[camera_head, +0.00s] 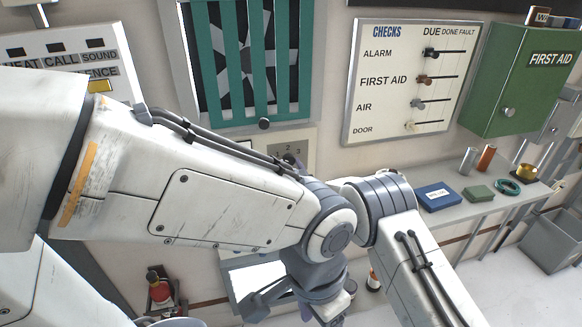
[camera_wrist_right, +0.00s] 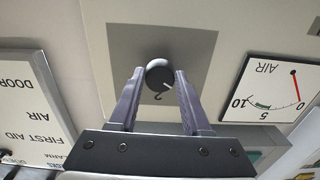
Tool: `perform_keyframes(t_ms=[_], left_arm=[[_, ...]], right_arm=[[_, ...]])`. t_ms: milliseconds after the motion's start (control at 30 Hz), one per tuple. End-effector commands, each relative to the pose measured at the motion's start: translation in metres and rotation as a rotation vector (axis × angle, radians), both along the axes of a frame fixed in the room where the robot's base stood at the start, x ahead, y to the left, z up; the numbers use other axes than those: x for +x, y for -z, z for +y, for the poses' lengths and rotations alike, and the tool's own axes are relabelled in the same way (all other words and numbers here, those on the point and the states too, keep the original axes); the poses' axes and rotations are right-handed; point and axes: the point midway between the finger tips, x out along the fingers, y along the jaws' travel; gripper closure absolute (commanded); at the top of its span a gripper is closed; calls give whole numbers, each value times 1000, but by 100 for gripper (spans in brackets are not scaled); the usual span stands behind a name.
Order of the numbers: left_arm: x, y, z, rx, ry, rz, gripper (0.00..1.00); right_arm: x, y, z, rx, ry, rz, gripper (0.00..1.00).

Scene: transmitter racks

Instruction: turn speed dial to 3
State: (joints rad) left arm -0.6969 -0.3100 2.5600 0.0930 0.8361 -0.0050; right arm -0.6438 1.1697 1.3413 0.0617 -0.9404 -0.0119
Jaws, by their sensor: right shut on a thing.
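The speed dial (camera_wrist_right: 160,73) is a round black knob with a white pointer mark on a grey square plate. In the right wrist view it sits between the two fingertips of my right gripper (camera_wrist_right: 159,76), which is shut on it. This view is upside down; a digit that looks like 2 shows by the knob, and the pointer mark lies just right of it. In the head view the dial's panel (camera_head: 309,148) shows the digits 2 and 3, but my own arm hides most of it. I cannot make out my left gripper's jaws.
An air gauge (camera_wrist_right: 275,91) is beside the dial. A checks board (camera_head: 400,85) and a green first aid cabinet (camera_head: 510,85) hang to the right. A shelf (camera_head: 470,205) holds several small items. A teal-barred fan (camera_head: 250,65) is above the panel.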

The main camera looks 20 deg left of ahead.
Motion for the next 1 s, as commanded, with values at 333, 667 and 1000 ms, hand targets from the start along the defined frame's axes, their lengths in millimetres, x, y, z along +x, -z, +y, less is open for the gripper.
perform_keyframes(t_ms=[333,667,1000], left_arm=[[0,52,0,0,-8,1,36],[0,114,0,0,-5,0,36],[0,173,0,0,-4,0,36]], right_arm=[[0,7,1,170,-1,109,100],[-1,8,1,428,-1,283,100],[-1,6,1,694,-1,464,100]])
